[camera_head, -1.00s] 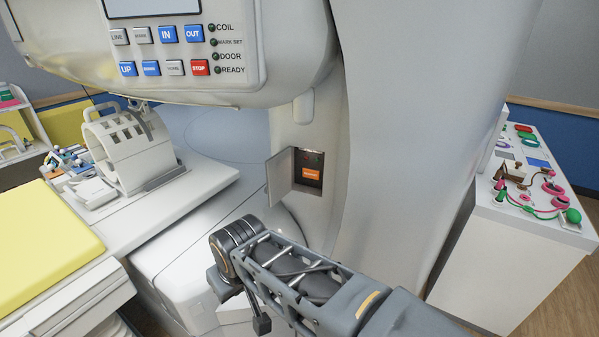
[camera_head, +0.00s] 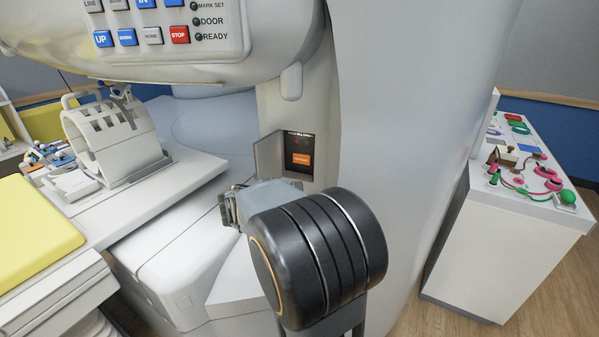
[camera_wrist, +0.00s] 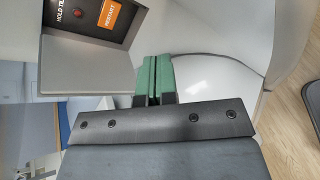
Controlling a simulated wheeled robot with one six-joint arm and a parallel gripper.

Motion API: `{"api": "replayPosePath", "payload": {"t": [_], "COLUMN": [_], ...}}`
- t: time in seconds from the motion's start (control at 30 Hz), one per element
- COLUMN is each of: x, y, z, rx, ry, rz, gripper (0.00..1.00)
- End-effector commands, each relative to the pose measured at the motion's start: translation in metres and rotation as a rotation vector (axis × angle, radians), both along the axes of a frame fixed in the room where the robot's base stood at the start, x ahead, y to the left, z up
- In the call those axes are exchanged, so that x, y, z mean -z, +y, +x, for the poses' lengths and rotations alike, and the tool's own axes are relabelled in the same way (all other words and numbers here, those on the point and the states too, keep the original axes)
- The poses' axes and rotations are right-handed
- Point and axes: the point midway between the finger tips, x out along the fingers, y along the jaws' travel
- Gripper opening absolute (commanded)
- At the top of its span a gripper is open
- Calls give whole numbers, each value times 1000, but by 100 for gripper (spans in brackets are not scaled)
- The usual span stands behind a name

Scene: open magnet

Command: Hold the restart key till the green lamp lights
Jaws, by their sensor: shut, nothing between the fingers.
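The orange restart key (camera_head: 301,159) sits in a small dark recess in the white magnet housing, with its grey door (camera_head: 268,156) swung open to the left. In the wrist view the key (camera_wrist: 111,18) reads RESTART, beside a small unlit-looking red lamp (camera_wrist: 78,12) and partly cut-off lettering. My gripper (camera_wrist: 153,80) is shut and empty, its green fingers together, below and to the right of the key and apart from it. In the head view my gripper (camera_head: 229,207) shows only in part, below the door. I see no lit green lamp.
The open door's edge stands close to my fingers. A control panel (camera_head: 165,35) with several buttons and dark lamps is above. A white cabinet (camera_head: 505,235) with cables stands at right.

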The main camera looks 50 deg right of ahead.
Motion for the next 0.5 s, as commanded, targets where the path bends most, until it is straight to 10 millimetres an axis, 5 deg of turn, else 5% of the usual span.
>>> {"api": "replayPosePath", "payload": {"t": [0.2, 0.5], "x": [22, 39], "y": [-57, -81], "z": [48, 83], "rx": [-214, -369], "ry": [331, 544], "rz": [-352, -573], "gripper": [0, 0]}}
